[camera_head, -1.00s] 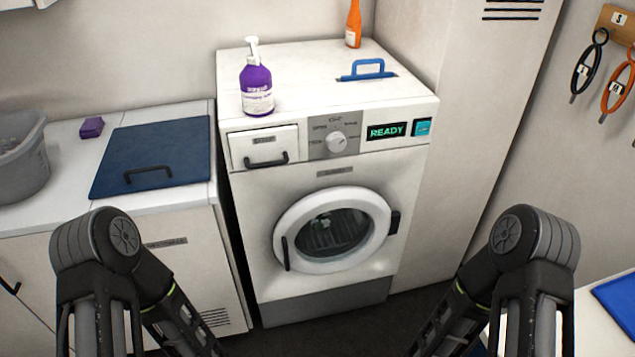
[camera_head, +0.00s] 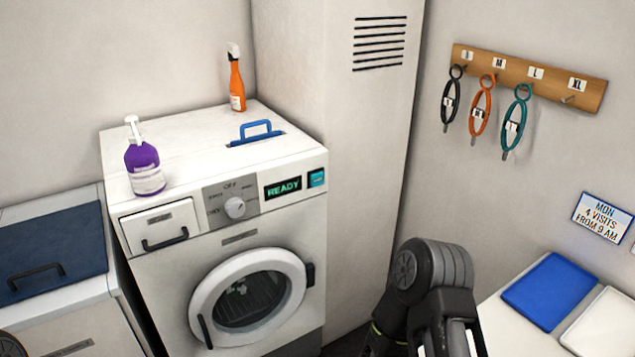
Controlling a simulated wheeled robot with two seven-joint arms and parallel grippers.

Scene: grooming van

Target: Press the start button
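The start button (camera_head: 316,178) is a small teal square at the right end of the washing machine's top front panel. It sits just right of the display (camera_head: 283,188), which reads READY. The white washing machine (camera_head: 250,238) stands with its round door shut, and the dial (camera_head: 235,208) is left of the display. My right arm shows at the lower middle, below and right of the button and apart from it; its gripper is out of the frame. Only a sliver of my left arm shows at the lower left corner, and its gripper is out of view.
A purple pump bottle (camera_head: 144,165), an orange spray bottle (camera_head: 236,84) and a blue handle (camera_head: 256,131) are on the machine's top. A tall vented cabinet (camera_head: 365,150) stands right of it. Collars hang on a wooden rack (camera_head: 530,78). A counter with a blue mat (camera_head: 549,291) is lower right.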

